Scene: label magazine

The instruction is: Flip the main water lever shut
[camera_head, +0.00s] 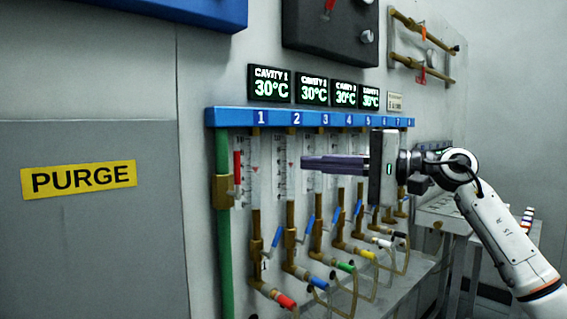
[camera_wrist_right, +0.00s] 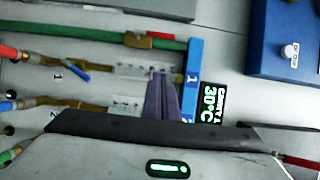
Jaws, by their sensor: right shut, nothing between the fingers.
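The main water lever (camera_head: 237,167) is a short red handle on the brass valve (camera_head: 222,191) of the green vertical pipe (camera_head: 223,262). It stands upright, along the pipe, left of the flow tubes. In the right wrist view the brass valve (camera_wrist_right: 145,41) shows on the green pipe (camera_wrist_right: 85,41) at the top. My right gripper (camera_head: 304,163) is shut and empty, in front of the flow tubes, to the right of the lever and apart from it. Its dark fingers also show in the right wrist view (camera_wrist_right: 161,84). My left gripper is not in view.
A blue manifold (camera_head: 228,117) numbered along its front runs above the tubes, below the green-lit displays (camera_head: 270,84). Brass lines with small blue levers (camera_head: 277,236) and coloured hose ends hang below. A grey cabinet (camera_head: 90,250) with a PURGE label stands left.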

